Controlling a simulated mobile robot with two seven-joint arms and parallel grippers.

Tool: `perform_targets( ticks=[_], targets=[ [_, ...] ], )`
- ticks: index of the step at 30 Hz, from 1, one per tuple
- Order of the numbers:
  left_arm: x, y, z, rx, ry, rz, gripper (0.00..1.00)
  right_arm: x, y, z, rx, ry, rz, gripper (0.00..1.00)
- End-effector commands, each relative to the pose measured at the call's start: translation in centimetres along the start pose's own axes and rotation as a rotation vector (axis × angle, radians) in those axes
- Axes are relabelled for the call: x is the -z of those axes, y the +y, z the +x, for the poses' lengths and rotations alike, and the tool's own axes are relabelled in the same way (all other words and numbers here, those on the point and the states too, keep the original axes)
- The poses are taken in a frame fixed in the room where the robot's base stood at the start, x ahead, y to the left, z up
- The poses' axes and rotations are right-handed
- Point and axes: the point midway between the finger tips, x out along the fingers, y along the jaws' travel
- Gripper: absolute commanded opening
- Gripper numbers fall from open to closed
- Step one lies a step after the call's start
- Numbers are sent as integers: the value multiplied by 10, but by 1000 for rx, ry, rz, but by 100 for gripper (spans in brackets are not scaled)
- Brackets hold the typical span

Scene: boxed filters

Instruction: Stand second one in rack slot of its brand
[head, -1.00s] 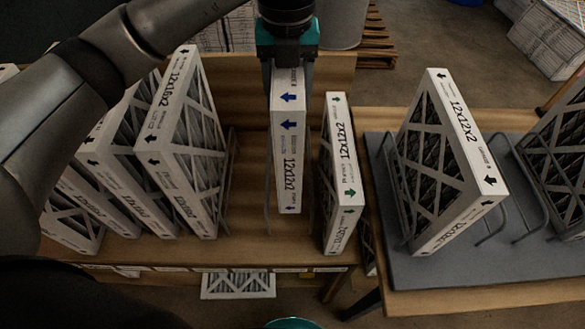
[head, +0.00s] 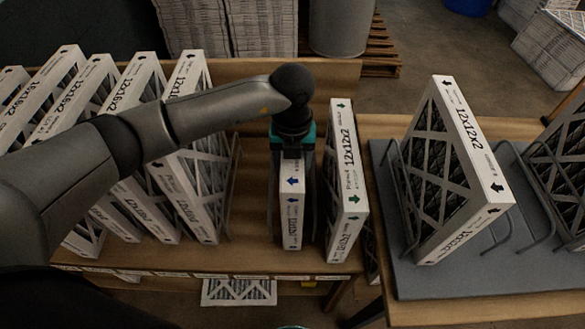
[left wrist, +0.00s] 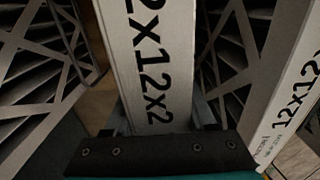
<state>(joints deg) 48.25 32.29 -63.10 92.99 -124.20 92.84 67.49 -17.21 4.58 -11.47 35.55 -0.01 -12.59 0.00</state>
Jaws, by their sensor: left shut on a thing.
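My left gripper (head: 292,145) is shut on the top of a white-framed filter (head: 292,215) with blue arrows, on the wooden shelf table. The filter is upright, edge toward me, and low between the tall filters on the left and a green-arrow 12x12x2 filter (head: 346,180) on the right. In the left wrist view the held filter (left wrist: 150,60) shows 12x12x2 print and runs between the jaws. Whether its base rests in a wire slot is hidden. My right gripper is not in view.
Several 12x16x2 filters (head: 185,205) stand on the left of the wooden table (head: 255,262). On the right, a grey mat (head: 420,285) holds wire dividers (head: 500,215) and a black-arrow 12x12x2 filter (head: 470,150). An empty gap lies left of the held filter.

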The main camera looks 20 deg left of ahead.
Motion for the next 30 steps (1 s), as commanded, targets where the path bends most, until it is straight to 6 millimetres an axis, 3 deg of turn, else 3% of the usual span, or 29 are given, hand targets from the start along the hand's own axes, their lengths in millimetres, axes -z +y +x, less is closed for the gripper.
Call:
perform_targets(
  ticks=[2,12,13,21,30],
  targets=[
    [0,0,8,0,1,0,0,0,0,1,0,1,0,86],
    [0,0,11,1,-1,1,0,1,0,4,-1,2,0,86],
    [0,0,12,0,0,1,57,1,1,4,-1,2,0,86],
    [0,0,11,0,0,1,86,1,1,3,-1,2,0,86],
    [0,0,8,0,0,0,86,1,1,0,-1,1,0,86]
  ],
)
